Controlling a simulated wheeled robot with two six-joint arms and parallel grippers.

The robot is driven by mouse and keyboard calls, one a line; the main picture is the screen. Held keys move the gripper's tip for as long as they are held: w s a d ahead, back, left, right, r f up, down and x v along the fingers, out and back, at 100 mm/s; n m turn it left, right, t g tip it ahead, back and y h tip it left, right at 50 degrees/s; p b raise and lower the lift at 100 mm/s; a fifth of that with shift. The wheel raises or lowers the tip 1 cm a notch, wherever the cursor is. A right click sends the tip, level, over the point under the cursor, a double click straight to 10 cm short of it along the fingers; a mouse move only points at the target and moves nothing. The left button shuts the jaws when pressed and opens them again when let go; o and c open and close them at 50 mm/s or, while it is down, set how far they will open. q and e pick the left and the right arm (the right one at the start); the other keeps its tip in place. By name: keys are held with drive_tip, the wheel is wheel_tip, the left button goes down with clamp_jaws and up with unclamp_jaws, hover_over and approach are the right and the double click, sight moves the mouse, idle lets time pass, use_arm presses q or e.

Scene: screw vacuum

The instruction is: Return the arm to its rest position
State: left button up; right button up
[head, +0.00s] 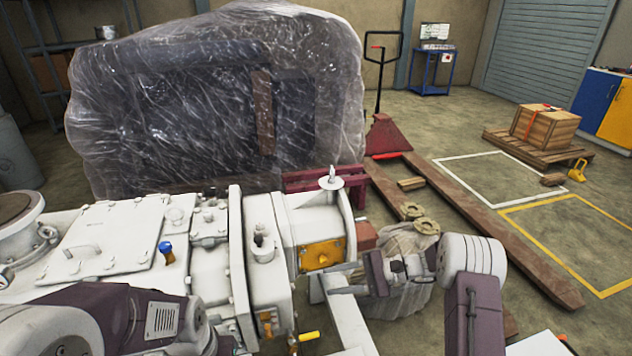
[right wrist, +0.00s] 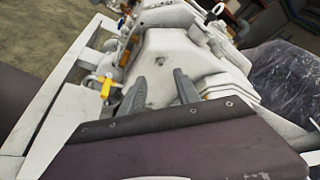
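My right arm comes in from the lower right of the head view. Its gripper (head: 338,279) is open, with its two dark fingers pointing left toward the white pump (head: 100,240), near the yellow plate (head: 322,254) on its end. In the right wrist view the two fingers (right wrist: 161,88) stand apart with nothing between them, in front of the white pump body (right wrist: 180,55). I cannot tell whether a finger touches the pump. My left arm's purple and white links cross the lower left of the head view; its gripper is not in view.
A yellow handle (head: 309,336) sticks out low beside the pump; it also shows in the wrist view (right wrist: 105,86). A plastic-wrapped bundle (head: 400,270) stands behind my right gripper. A large wrapped load (head: 210,110) and a red pallet jack (head: 388,135) are behind. Floor at right is fairly open.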

drive_tip(key=s+a+r+n+g, duration=0.1)
drive_tip(key=a+r+n, duration=0.25)
drive_tip(key=r, duration=0.35)
drive_tip(key=s+a+n+g+h, duration=0.2)
drive_tip(key=s+h, duration=0.3)
drive_tip(key=s, duration=0.5)
drive_tip(key=s+d+f+n+t+h, duration=0.1)
drive_tip(key=s+d+f+n+h, duration=0.1)
drive_tip(key=s+d+f+h, duration=0.4)
drive_tip(key=s+d+f+n+t+h, duration=0.1)
drive_tip(key=s+d+f+n+h, duration=0.15)
drive_tip(key=s+d+f, duration=0.4)
drive_tip(key=w+d+r+t+h+p, duration=0.1)
drive_tip(key=w+d+r+p, duration=0.1)
drive_tip(key=r+p, duration=1.3)
wheel_tip(320, 180, up, 3)
drive_tip(key=shift+w+r+m, duration=0.1)
drive_tip(key=shift+w+m, duration=0.2)
drive_tip(key=shift+w, duration=0.35)
drive_tip(key=shift+d, duration=0.1)
